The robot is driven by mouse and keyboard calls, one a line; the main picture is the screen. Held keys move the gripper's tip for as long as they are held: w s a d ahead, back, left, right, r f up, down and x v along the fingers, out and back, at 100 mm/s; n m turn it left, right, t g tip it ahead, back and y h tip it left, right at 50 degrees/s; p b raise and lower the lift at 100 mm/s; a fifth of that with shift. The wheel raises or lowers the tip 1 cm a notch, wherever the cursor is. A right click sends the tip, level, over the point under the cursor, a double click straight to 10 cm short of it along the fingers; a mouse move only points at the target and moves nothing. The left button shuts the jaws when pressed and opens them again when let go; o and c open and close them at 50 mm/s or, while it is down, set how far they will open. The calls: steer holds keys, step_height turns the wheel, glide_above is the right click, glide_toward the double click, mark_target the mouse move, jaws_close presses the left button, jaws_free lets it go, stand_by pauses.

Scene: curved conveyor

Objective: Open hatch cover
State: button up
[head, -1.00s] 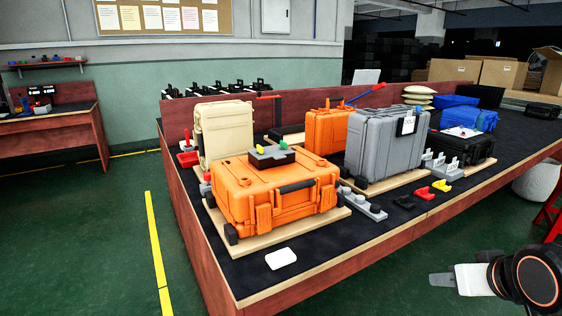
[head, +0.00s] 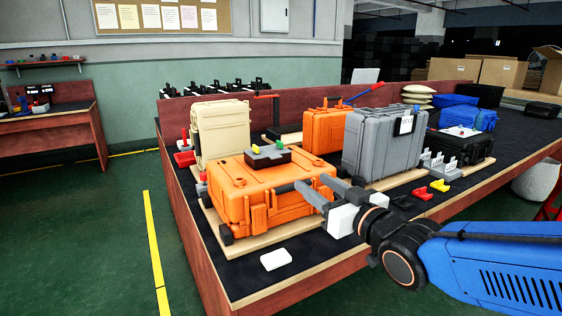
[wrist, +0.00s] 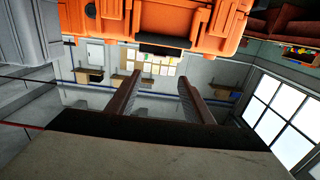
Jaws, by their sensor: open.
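A large orange case (head: 262,205) lies flat near the table's front corner, its lid (head: 235,175) down. I take this lid as the hatch cover, though no label shows it. Its dark handle shows in the wrist view (wrist: 163,42) on the orange front (wrist: 160,18). My gripper (head: 310,182) is open and empty, with its two fingers pointing at the handle side. In the head view the fingers overlap the handle. In the wrist view the fingertips (wrist: 159,76) appear below the handle in the picture, with no visible grip; contact cannot be told.
A dark box (head: 267,158) with coloured knobs sits on the lid. A grey case (head: 372,145), a beige case (head: 222,130) and another orange case (head: 322,130) stand behind. A white card (head: 275,260) lies in front. Small red and yellow parts (head: 430,190) lie right.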

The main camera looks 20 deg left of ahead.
mark_target(277, 158)
steer(key=x, duration=1.7)
steer(key=shift+w, duration=0.1)
steer(key=shift+c, duration=0.6)
jaws_close()
